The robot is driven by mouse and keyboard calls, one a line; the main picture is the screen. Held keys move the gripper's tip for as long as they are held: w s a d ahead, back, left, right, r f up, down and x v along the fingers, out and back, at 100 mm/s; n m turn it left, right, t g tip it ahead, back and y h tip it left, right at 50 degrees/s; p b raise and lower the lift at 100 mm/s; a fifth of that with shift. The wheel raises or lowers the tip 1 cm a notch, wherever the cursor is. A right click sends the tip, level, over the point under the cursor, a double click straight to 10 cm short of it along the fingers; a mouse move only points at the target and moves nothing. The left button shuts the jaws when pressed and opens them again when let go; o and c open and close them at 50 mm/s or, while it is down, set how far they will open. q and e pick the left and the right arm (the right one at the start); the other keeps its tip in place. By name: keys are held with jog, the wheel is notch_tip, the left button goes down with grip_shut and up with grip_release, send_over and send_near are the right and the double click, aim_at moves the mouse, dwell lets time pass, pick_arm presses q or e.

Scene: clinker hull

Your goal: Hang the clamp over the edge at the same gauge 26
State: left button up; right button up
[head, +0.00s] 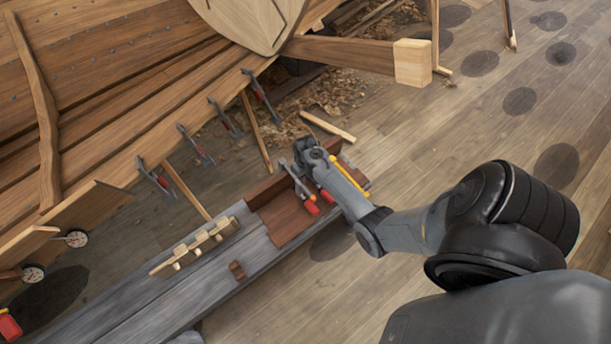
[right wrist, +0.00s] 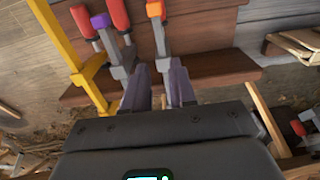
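My right gripper (head: 308,158) is low over the reddish-brown tray (head: 275,232) on the end of the grey bench. In the right wrist view its two fingers (right wrist: 158,80) are apart, with the grey bar of an orange-tipped clamp (right wrist: 159,40) between them; the left finger looks clear of it. A purple-tipped clamp (right wrist: 116,50) with red handles lies just left of the fingers. Several clamps, among them one (head: 155,181) and another (head: 195,146), hang along the hull's plank edge. Two round dials (head: 77,238) (head: 33,273) sit at the lower left, too small to read. My left gripper is out of view.
A long yellow clamp (right wrist: 68,50) lies at the tray's side. A timber beam (head: 345,54) juts out above. Floor on the right is mostly open.

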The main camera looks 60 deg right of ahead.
jog(key=b, duration=0.4)
send_over(303, 186)
jog(key=s, duration=0.2)
jog(key=f, duration=0.4)
jog(key=shift+w+a+f, duration=0.15)
jog(key=shift+w+a, duration=0.05)
jog(key=shift+a, duration=0.1)
jog(key=shift+f+b, duration=1.65)
jog(key=shift+f, duration=1.45)
jog(key=shift+c, duration=0.4)
jog(key=shift+w+d+b, duration=0.15)
jog(key=shift+w+b, duration=0.25)
jog(key=shift+w+d+f+b, duration=0.1)
jog(key=shift+w+d+b, duration=0.1)
jog(key=shift+w+b, duration=0.15)
